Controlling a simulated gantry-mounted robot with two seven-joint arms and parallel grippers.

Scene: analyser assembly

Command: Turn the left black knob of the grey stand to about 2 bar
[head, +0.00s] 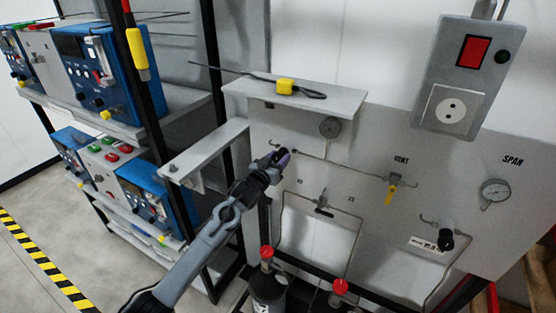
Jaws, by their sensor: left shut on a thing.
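The grey stand (375,150) is an upright panel with a shelf on top. My left gripper (277,158) reaches its left part from the lower left and is shut on the left black knob. The gripper hides nearly all of that knob. A second black knob (446,240) is at the lower right of the panel, apart from the gripper. My right gripper is not in view.
A shelf (330,98) juts out above the gripper, with a yellow tool (286,87) on it. Gas bottles with red tops (340,287) stand below. A rack with blue devices (100,75) is at left.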

